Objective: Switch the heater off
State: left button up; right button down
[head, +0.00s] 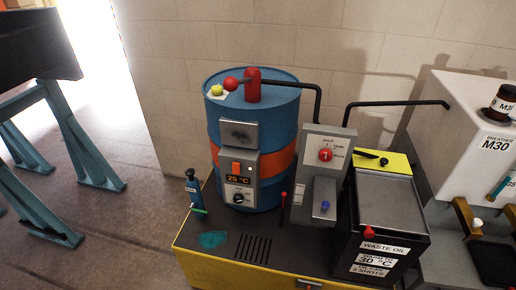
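The heater is a grey control box (240,181) on the front of a blue drum (277,115) with an orange band. It has an orange-red switch (236,168), a lit display (237,180) reading 25 °C, and a dark round knob (238,198) below. A small pale lamp sits beside the switch. The switch's exact position is too small to tell. Neither of my grippers shows in the head view.
The drum stands on a dark platform with a yellow edge (221,266). To its right are a grey panel with a red knob (325,155) and a black waste oil box (384,240). A blue bottle (192,188) stands at left. A white M30 tank (463,120) is far right.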

aim_at(236, 167)
jog(key=z, duration=0.5)
jog(key=k, duration=1.25)
jog(key=z, duration=0.9)
jog(key=i, duration=0.55)
jog(key=u, duration=0.4)
